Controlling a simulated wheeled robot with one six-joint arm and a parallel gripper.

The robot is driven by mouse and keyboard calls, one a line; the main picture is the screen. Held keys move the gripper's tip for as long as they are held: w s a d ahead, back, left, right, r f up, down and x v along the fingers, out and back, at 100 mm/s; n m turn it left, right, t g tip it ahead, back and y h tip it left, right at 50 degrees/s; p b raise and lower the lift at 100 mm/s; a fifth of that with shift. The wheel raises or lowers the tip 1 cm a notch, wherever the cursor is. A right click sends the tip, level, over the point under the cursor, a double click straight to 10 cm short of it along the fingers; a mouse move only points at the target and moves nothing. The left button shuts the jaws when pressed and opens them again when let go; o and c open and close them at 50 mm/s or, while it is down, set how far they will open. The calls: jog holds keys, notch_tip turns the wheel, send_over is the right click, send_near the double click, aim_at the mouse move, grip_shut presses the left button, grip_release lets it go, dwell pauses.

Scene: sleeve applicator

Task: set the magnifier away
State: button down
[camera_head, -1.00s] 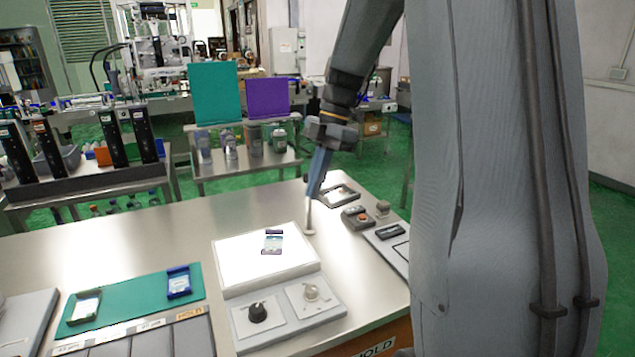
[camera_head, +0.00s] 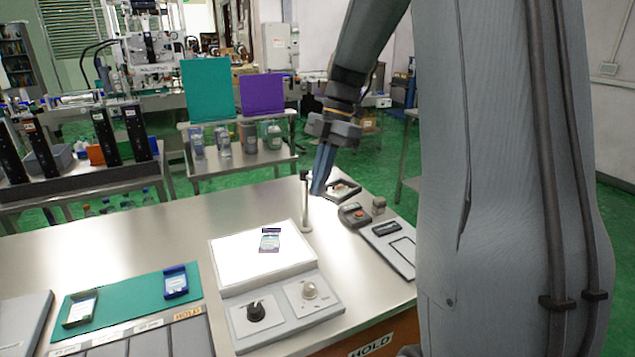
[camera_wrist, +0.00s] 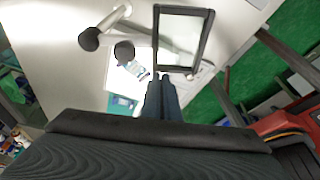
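The magnifier (camera_head: 343,189) looks like a dark square frame with a see-through middle. My gripper (camera_head: 318,193) appears shut on its near edge, at the right end of the steel table. In the wrist view the frame (camera_wrist: 183,38) extends just beyond my closed fingertips (camera_wrist: 165,78), and the pale table shows through it. The exact grip and the height above the table are hard to tell. A pale upright post on a round base (camera_head: 306,205) stands just left of my gripper.
A lit white panel (camera_head: 240,261) with a small labelled item (camera_head: 270,240) and two knobs is left of the post. A grey box with an orange button (camera_head: 355,214) and a pale tray (camera_head: 402,262) lie to the right. A teal mat (camera_head: 125,296) is front left.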

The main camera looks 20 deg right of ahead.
jog(key=s+a, duration=0.2)
jog(key=a, duration=0.2)
jog(key=b+v, duration=0.1)
jog(key=v, duration=0.9)
jog(key=shift+w+d, duration=0.15)
jog(key=shift+w, duration=0.25)
